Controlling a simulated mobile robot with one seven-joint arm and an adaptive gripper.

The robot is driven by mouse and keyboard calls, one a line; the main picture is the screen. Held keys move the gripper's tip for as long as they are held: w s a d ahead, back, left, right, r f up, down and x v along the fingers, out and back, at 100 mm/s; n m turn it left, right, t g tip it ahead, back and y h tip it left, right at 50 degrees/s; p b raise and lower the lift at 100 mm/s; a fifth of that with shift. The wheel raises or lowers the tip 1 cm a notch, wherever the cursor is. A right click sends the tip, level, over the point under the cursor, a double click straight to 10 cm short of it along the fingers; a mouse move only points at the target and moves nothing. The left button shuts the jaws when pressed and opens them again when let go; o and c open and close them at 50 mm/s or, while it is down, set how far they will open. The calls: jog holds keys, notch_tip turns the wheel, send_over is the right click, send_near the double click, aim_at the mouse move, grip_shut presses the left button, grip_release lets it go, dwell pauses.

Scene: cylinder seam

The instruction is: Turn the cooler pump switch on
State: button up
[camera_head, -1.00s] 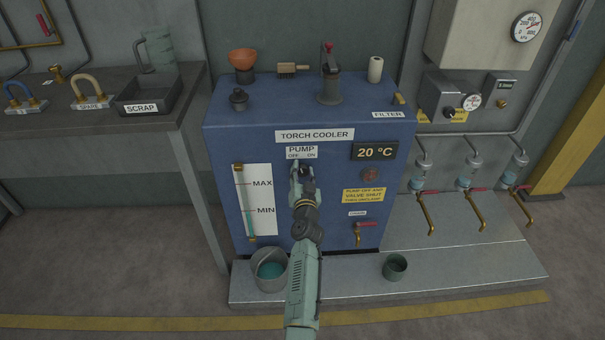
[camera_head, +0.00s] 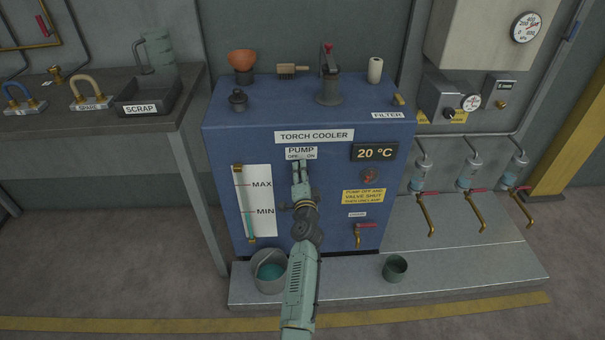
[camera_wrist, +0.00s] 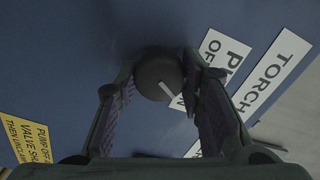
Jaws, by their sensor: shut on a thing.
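The pump switch is a dark round knob (camera_wrist: 158,77) with a white pointer line, on the blue torch cooler's front. In the wrist view it sits between the fingertips of my gripper (camera_wrist: 160,88), which is shut on it. The pointer slants toward the label's lower part, away from the visible "OF" letters. Its tip is near a finger, so I cannot tell exactly where it points. In the head view my gripper (camera_head: 301,170) reaches up to just below the PUMP OFF/ON label (camera_head: 300,152) and hides the knob.
Right of my gripper are a 20 °C display (camera_head: 375,152), a round red lamp (camera_head: 370,175), a yellow warning label (camera_head: 363,196) and a red-handled tap (camera_head: 365,228). A level gauge (camera_head: 258,200) is on the left. A bucket (camera_head: 270,271) and a cup (camera_head: 395,267) stand below.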

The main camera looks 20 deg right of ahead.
jog(key=shift+m, duration=0.5)
jog(key=o, duration=1.2)
jog(key=v, duration=1.2)
